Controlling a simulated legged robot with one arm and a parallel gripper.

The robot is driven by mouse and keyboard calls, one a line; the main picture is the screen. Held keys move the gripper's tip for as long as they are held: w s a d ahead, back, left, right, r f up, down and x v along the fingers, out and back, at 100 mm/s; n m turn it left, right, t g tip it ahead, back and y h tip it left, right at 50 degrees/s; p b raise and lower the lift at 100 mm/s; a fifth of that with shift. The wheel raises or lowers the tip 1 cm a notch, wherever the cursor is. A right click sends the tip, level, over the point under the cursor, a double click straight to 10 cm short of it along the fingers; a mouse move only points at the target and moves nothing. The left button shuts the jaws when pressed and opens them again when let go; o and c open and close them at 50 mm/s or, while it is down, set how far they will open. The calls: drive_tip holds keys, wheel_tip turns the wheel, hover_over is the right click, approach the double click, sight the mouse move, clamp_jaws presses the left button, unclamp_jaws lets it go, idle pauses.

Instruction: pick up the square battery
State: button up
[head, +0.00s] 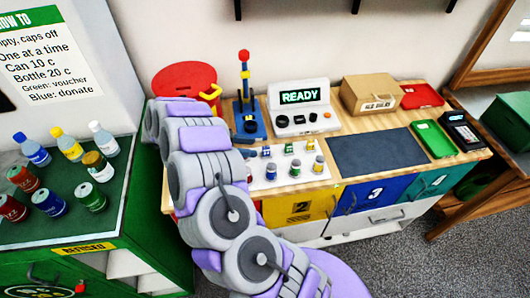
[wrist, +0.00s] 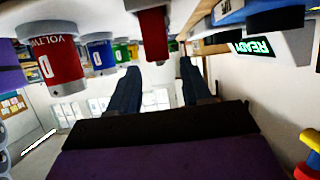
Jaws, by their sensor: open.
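My gripper (wrist: 160,76) shows in the wrist view as two dark fingers, open, with a gap between them. The wrist view is upside down, so the things hang from its top. A dark red, flat-sided block (wrist: 153,36) stands beyond the fingertips, roughly in line with the gap and apart from them; it may be the square battery, but I cannot be sure. A round red battery (wrist: 60,58) and a round blue battery (wrist: 101,54) stand to its left. In the head view several small batteries (head: 295,168) stand on a white tray (head: 283,182); my arm hides the gripper and the tray's left part.
Behind the tray are a READY display unit (head: 299,97) and a blue stand (head: 248,126). A cardboard box (head: 371,95), a dark mat (head: 378,152), a green tray (head: 434,138) and a card terminal (head: 460,131) lie right. Bottles and cans stand on the green cabinet (head: 120,205) at left.

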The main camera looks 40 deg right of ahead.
sight(264, 147)
drive_tip(key=x, duration=0.1)
drive_tip(key=b+x, duration=0.1)
drive_tip(key=x, duration=0.3)
drive_tip(key=shift+w+d+r, duration=0.1)
drive_tip(key=shift+w+d, duration=0.05)
drive_tip(key=shift+d, duration=0.25)
drive_tip(key=shift+a, duration=0.2)
drive_tip(key=shift+c, duration=0.5)
drive_tip(key=shift+a+r, duration=0.1)
drive_tip(key=c, duration=0.3)
clamp_jaws()
